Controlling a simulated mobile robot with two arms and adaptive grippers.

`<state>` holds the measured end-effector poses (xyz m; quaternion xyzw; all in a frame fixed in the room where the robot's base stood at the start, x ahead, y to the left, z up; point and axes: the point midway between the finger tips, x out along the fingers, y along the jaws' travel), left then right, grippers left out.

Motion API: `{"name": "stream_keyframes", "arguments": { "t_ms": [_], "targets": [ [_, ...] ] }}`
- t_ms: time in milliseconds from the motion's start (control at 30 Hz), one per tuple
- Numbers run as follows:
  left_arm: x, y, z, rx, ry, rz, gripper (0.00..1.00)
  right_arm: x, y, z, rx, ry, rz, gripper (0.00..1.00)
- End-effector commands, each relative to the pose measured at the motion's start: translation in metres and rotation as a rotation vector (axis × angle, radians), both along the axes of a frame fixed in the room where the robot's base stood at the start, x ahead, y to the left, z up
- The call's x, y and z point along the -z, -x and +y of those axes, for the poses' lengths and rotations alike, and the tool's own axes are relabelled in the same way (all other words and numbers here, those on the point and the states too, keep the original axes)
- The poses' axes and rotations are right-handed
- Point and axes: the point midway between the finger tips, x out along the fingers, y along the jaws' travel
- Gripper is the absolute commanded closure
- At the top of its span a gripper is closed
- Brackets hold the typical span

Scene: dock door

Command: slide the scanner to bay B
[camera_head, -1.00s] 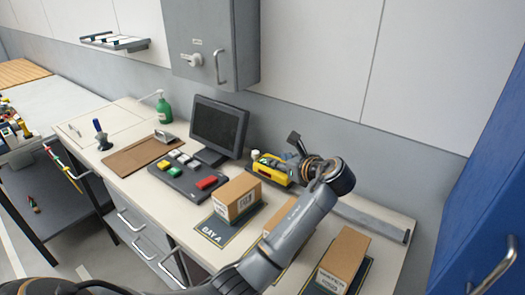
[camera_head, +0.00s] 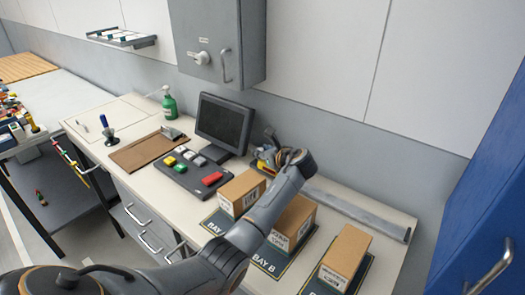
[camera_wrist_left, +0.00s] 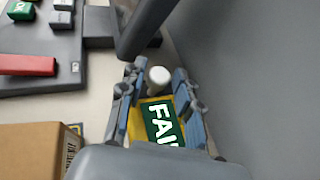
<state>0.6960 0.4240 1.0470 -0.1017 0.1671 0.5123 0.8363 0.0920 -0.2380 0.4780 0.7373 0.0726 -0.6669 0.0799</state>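A yellow device (camera_head: 262,166) lies on the bench at the back, right of the monitor; I take it for the scanner. In the left wrist view this yellow device (camera_wrist_left: 136,122) shows a green label reading "FAI" and a white knob. My left gripper (camera_head: 268,156) is over it and hides much of it. In the left wrist view the fingers of my left gripper (camera_wrist_left: 157,98) stand apart, one on each side of the device; contact does not show. The bay B mat (camera_head: 266,262) is nearer the front, with a brown box (camera_head: 294,222) on it. My right gripper is not in view.
The bay A mat (camera_head: 213,223) holds another box (camera_head: 242,192); a third box (camera_head: 345,256) stands at the right. A monitor (camera_head: 223,122), a button panel (camera_head: 182,178) and a green bottle (camera_head: 169,105) are left. A grey rail (camera_head: 360,214) runs along the back.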

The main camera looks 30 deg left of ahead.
Motion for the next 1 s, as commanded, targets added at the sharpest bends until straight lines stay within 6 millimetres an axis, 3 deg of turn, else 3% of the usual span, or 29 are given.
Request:
{"name": "stream_keyframes", "arguments": {
  "t_ms": [100,267,533,667,1000],
  "targets": [
    [0.0,0.0,0.0,0.0,0.0,0.0,0.69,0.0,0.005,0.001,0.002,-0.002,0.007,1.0],
    [0.0,0.0,0.0,0.0,-0.001,0.0,1.0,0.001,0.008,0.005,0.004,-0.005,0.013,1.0],
    [-0.001,0.0,-0.002,0.0,0.0,0.0,1.0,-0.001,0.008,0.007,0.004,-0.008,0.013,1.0],
    [-0.003,0.001,-0.013,0.002,0.001,0.0,1.0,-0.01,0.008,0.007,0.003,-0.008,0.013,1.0],
    [-0.004,0.007,-0.091,0.003,0.001,0.004,1.0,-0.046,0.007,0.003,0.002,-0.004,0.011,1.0]
  ]
}}
